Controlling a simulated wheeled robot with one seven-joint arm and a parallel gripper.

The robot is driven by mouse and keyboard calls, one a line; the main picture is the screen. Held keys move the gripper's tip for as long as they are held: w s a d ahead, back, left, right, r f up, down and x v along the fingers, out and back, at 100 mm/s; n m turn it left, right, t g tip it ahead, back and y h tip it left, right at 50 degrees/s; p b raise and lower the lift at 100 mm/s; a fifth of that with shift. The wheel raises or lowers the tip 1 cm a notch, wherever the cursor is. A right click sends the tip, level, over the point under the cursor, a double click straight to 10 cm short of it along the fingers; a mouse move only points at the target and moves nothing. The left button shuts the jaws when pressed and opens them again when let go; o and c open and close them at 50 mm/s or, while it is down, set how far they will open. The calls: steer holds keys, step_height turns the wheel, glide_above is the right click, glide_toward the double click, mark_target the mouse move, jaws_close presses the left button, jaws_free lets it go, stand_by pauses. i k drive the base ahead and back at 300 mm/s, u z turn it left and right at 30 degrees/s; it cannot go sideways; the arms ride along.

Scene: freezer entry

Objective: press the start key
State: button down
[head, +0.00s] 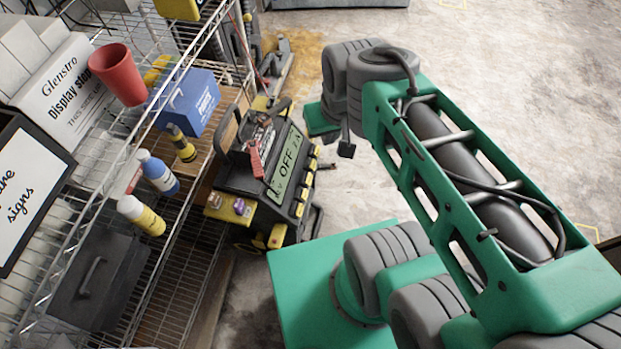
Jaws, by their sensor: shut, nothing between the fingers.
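A black and yellow machine (262,180) stands on the floor beside the wire shelving. Its display (287,165) reads "OFF". The labels are too small to read, so I cannot tell which is the start key. My gripper (346,150) is to the right of the machine's display, apart from the keys. It looks shut and empty, pointing downward; its fingers are small and dark.
Wire shelving (190,225) on the left holds bottles (158,173), a red cup (118,75), a blue box (188,103) and a black case (97,280). It stands close to the machine's left side. Concrete floor (500,80) is open at the upper right.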

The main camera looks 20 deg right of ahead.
mark_target(308, 180)
steer(key=u, duration=0.2)
steer(key=k, duration=0.35)
steer(key=u, duration=0.95)
steer(key=k, duration=0.7)
steer(key=u, duration=0.65)
